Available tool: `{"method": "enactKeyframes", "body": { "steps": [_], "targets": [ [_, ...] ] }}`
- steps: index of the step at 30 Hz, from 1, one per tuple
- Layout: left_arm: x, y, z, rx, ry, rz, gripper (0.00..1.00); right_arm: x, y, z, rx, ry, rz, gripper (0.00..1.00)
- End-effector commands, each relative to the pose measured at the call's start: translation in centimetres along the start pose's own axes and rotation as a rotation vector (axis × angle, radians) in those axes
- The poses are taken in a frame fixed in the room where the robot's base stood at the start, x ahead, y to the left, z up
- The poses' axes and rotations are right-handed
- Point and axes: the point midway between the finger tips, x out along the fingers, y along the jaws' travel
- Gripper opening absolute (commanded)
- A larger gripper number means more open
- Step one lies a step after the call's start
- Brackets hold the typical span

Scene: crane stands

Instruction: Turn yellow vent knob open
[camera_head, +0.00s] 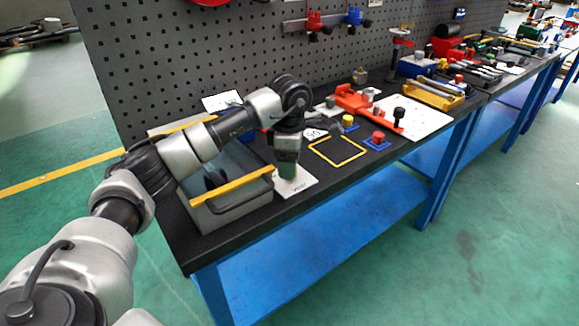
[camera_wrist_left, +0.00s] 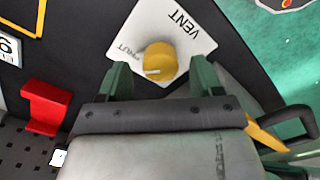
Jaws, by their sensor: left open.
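The yellow vent knob (camera_wrist_left: 160,60) sits on a white plate (camera_wrist_left: 196,32) lettered VENT, with a fainter word on the other side of the knob that looks like SHUT. A pale mark shows on the knob's side near my gripper. My left gripper (camera_wrist_left: 161,74) is open, its two green fingers apart on either side of the knob's near part; I cannot tell if they touch it. In the head view my left gripper (camera_head: 287,170) points down over the white plate (camera_head: 302,184) on the bench, and hides the knob. My right gripper is not in view.
A grey toolbox (camera_head: 232,211) with a yellow edge stands just left of the plate. A yellow square outline (camera_head: 338,151), a red button on a blue base (camera_head: 377,142) and a red crane tool (camera_head: 358,101) lie to the right. A pegboard (camera_head: 200,60) stands behind.

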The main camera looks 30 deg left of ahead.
Motion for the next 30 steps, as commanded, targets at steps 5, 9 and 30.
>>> {"method": "enactKeyframes", "body": {
  "steps": [5, 9, 30],
  "targets": [
    [1.7, 0.0, 0.0, 0.000, -0.001, -0.001, 0.65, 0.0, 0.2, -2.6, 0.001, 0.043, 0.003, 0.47],
    [2.0, 0.0, 0.0, 0.000, 0.000, 0.000, 0.65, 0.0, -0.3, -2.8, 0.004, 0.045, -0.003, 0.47],
    [1.9, 0.0, 0.0, -0.010, -0.001, 0.000, 0.16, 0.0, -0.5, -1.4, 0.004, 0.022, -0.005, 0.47]
  ]
}}
